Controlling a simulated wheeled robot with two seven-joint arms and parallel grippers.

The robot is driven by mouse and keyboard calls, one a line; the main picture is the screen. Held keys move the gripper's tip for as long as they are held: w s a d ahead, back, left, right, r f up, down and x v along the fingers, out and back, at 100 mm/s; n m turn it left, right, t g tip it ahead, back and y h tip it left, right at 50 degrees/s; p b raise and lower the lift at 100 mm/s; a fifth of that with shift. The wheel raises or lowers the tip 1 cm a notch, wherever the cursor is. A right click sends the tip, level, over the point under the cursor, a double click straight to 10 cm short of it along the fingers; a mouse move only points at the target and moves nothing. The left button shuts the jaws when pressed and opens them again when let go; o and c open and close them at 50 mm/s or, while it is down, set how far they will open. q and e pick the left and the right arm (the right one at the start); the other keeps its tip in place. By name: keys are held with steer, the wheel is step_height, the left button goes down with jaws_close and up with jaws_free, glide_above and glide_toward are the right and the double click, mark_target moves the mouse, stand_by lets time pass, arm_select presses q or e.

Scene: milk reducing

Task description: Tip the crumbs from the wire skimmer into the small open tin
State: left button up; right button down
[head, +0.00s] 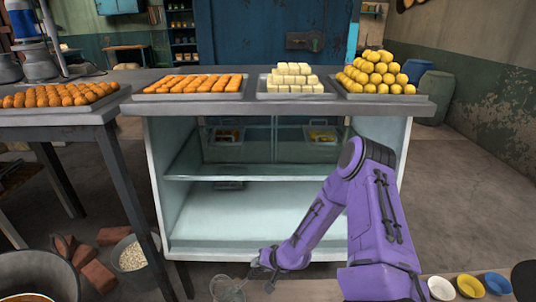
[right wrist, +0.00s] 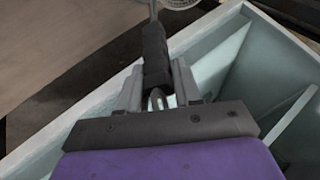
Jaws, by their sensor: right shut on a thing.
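My right gripper (head: 268,273) is low in front of the display counter, near the bottom edge of the head view. In the right wrist view the gripper (right wrist: 158,88) is shut on the dark handle of the wire skimmer (right wrist: 155,50). The skimmer's round mesh (head: 228,289) hangs to the left of the gripper, partly cut off by the bottom edge. Part of the mesh shows at the top of the right wrist view. I cannot make out any crumbs in it. I cannot pick out the small open tin for certain. My left gripper is not in view.
A large pot (head: 75,268) and a bucket of pale bits (head: 133,257) stand at lower left, beside bricks (head: 98,276). White (head: 442,288), yellow (head: 470,286) and blue (head: 497,284) bowls sit at lower right. The counter (head: 280,108) carries trays of food.

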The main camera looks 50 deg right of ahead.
steer(key=w+a+r+g+p, duration=0.1)
steer(key=w+a+r+g+h, duration=0.1)
steer(key=w, duration=0.1)
steer(key=shift+r+n+h+p, duration=0.3)
steer(key=shift+r+n+p, duration=0.1)
steer(key=w+a+r+g+h+p, duration=0.2)
steer(key=w+a+r+p, duration=0.1)
steer(key=p, duration=0.4)
step_height(320, 180, up, 3)
steer(key=shift+w+a+f+n+g+p, duration=0.15)
steer(key=shift+w+a+n+g+p, duration=0.2)
steer(key=shift+w, duration=0.2)
steer(key=shift+d, duration=0.1)
